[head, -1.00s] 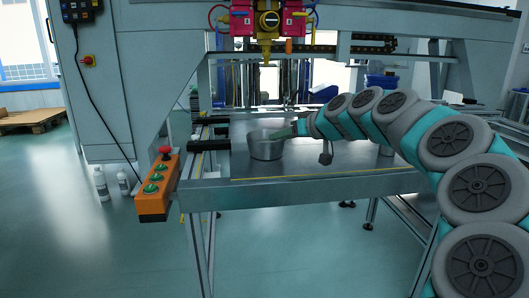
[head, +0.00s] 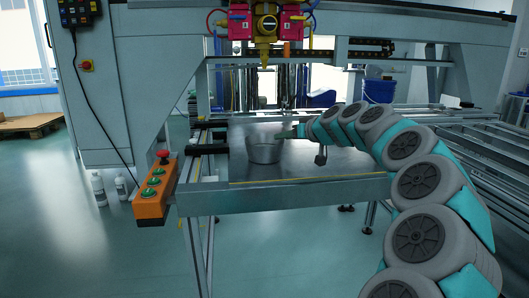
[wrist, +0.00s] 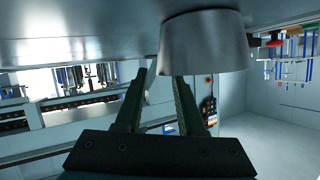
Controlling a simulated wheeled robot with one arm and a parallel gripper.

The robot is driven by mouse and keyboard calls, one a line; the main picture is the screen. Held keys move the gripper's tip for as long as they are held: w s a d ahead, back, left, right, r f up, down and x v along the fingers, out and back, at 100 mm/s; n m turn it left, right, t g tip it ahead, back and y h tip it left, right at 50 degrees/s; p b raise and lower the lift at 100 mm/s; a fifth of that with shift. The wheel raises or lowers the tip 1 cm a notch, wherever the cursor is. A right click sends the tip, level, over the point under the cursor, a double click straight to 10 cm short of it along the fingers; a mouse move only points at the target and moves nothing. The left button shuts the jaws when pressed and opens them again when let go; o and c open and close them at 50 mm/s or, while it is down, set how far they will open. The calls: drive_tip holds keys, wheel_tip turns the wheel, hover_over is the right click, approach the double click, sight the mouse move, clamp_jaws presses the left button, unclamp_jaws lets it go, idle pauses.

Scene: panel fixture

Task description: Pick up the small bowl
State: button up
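The small bowl (head: 263,152) is a grey metal vessel standing upright on the metal table. In the wrist view the bowl (wrist: 205,44) appears upside down at the top, right of centre. My gripper (head: 283,133) is at the bowl's right side, near its rim, in the head view. In the wrist view my gripper (wrist: 163,76) has two dark fingers apart, with nothing visible between them. The right fingertip is close to the bowl's rim; whether it touches cannot be told. The bowl's far side is hidden.
The metal table (head: 310,178) is mostly clear around the bowl. An orange button box (head: 155,188) is at its front left. A red and yellow tool head (head: 265,28) hangs above. A blue bucket (head: 380,90) stands behind at right.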

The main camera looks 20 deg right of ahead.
drive_tip(key=shift+x, duration=0.8)
clamp_jaws()
drive_tip(key=shift+s+f, duration=0.1)
idle(0.7)
